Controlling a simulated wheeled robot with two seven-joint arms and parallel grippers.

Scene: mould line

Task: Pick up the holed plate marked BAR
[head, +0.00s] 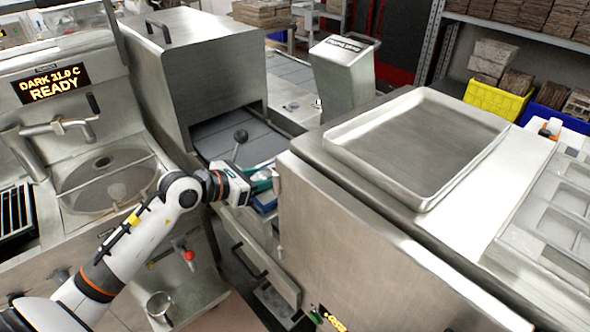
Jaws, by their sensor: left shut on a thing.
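My left gripper (262,184) reaches from the left to the gap between the steel tunnel machine and the steel cabinet on the right. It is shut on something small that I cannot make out. Teal and blue parts (265,204) show at and just below its fingertips; I cannot tell which of them is held. No holed plate with a readable BAR mark shows in this view. My right gripper is not in view.
A tunnel machine (205,75) stands behind the gripper, with a black-knobbed lever (240,138) close by. The steel cabinet (370,250) blocks the right side. A shallow empty tray (415,140) lies on top.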

